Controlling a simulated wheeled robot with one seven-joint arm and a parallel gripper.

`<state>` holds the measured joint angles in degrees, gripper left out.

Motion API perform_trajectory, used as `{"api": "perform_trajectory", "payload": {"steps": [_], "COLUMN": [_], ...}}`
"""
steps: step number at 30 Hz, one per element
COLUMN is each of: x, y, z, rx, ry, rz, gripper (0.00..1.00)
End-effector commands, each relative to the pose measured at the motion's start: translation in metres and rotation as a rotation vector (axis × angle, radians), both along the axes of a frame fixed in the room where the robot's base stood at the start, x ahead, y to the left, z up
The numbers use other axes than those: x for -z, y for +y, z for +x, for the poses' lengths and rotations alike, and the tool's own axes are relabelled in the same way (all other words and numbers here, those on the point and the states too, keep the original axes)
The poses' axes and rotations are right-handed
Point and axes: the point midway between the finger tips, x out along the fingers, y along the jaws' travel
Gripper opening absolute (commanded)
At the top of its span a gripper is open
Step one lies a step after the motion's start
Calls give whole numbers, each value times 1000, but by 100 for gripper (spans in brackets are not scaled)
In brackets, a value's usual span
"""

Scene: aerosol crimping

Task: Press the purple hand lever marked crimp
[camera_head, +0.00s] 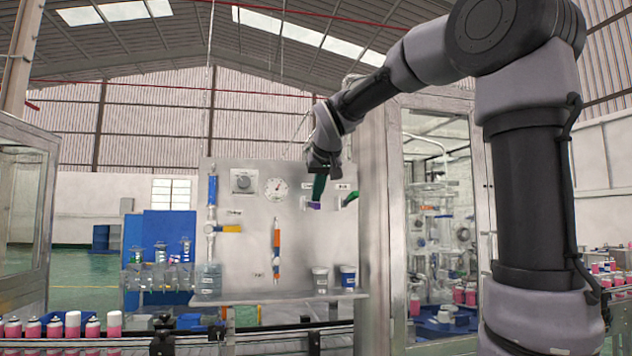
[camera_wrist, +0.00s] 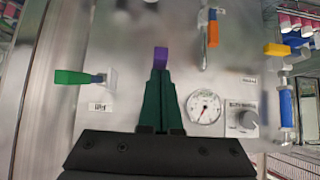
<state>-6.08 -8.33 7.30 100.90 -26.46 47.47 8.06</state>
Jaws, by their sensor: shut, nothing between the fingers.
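The purple hand lever (camera_head: 314,205) shows just below my fingertips on the upright grey panel. In the wrist view the purple lever (camera_wrist: 160,55) lies straight ahead of my fingertips, and my fingers hide its lower part and mount. My gripper (camera_head: 318,196) has dark green fingers, pointing down in front of the panel. In the wrist view my gripper (camera_wrist: 160,73) is shut with nothing between the fingers. Its tips are at or very close to the lever; I cannot tell whether they touch. The crimp marking is not readable.
A green lever (camera_head: 350,198) sits close by on the right of the panel (camera_head: 250,190). A pressure gauge (camera_head: 276,188) and a knob box (camera_head: 243,181) are to the left. An orange-handled valve (camera_head: 276,240) and two cups (camera_head: 320,279) are lower down.

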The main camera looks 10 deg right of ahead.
Motion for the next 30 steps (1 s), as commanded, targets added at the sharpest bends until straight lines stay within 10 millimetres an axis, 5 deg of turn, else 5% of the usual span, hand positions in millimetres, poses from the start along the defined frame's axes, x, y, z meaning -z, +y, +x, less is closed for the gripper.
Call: {"api": "perform_trajectory", "payload": {"steps": [12, 30], "x": [30, 42], "y": [0, 0], "z": [-2, -2], "rx": [1, 3], "ry": [6, 18], "rz": [-1, 0], "gripper": [0, 0]}}
